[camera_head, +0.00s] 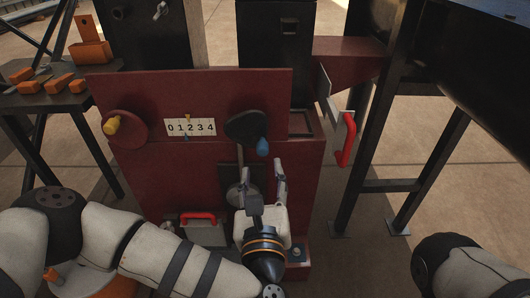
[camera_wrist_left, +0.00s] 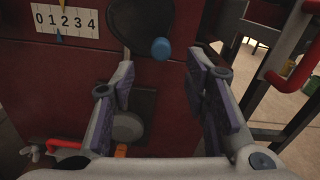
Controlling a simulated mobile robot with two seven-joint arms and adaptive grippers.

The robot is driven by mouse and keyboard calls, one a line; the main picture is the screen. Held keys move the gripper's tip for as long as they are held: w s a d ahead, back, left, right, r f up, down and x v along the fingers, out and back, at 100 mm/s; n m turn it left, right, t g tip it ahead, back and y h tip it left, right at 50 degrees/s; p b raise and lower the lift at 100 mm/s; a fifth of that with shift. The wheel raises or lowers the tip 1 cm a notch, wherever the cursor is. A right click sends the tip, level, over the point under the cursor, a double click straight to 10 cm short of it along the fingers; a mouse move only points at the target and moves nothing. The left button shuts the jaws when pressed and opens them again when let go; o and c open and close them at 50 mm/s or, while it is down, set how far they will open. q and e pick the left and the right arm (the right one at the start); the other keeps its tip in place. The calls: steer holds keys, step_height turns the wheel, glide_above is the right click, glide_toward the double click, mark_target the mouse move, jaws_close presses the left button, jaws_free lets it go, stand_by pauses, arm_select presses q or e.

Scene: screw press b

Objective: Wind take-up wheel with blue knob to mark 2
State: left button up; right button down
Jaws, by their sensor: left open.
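The take-up wheel (camera_head: 243,126) is a dark disc on the right of the red machine's front, with a blue knob (camera_head: 262,147) at its lower right. The number scale (camera_head: 190,128) reads 0 to 4; a blue pointer (camera_wrist_left: 58,38) below it stands between 1 and 2. My left gripper (camera_head: 264,177) is open and empty, below the blue knob and apart from it. In the left wrist view the knob (camera_wrist_left: 161,49) shows beyond the gap between the fingers. My right gripper is out of view.
A red wheel with a yellow knob (camera_head: 112,124) is at the machine's left. A red-handled lever (camera_head: 346,140) sticks out at the right; another red handle (camera_head: 198,217) is low in front. A side table with orange parts (camera_head: 58,84) stands left, and a dark frame (camera_head: 365,150) right.

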mark_target(263, 154)
arm_select(q)
steer(key=w+b, duration=0.1)
steer(key=w, duration=0.7)
steer(key=shift+w+d+f, duration=0.1)
steer(key=shift+w, duration=0.1)
jaws_close()
